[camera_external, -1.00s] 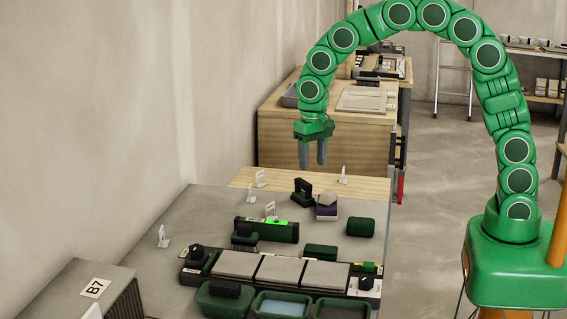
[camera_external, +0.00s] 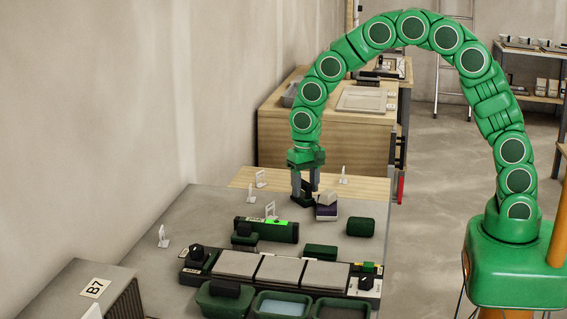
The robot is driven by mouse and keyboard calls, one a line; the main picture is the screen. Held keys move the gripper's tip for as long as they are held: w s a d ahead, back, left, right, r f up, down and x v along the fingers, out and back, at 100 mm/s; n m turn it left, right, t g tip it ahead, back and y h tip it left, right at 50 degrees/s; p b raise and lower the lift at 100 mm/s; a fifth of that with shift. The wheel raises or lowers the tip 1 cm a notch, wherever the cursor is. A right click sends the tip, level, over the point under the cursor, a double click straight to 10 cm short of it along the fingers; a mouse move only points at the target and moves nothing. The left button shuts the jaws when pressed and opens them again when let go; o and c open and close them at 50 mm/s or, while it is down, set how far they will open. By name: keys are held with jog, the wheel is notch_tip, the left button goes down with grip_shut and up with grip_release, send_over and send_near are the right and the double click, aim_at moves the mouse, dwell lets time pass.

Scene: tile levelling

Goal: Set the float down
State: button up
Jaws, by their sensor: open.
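A dark piece with an upright black handle (camera_external: 304,198), which looks like the float, stands on the far part of the grey worktop near its wooden strip. My gripper (camera_external: 305,194) is open and lowered over it, with its two grey fingers on either side of the handle. I cannot tell whether the fingers touch it. The piece is partly hidden by the fingers.
A green level with a lit panel (camera_external: 268,230), a dark green block (camera_external: 360,227) and a row of grey tiles (camera_external: 281,269) lie nearer. Small white markers (camera_external: 343,175) stand around.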

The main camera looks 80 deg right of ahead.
aim_at(306, 183)
jog(key=shift+f, duration=0.25)
grip_shut()
jog(key=shift+r, duration=0.1)
jog(key=shift+r, duration=0.25)
notch_tip(306, 183, up, 3)
jog(key=shift+s, duration=0.1)
jog(key=s+a+r, duration=0.1)
jog(key=s+r, duration=0.8)
jog(key=s, duration=0.4)
jog(key=shift+s+r, duration=0.15)
jog(key=shift+s, duration=0.2)
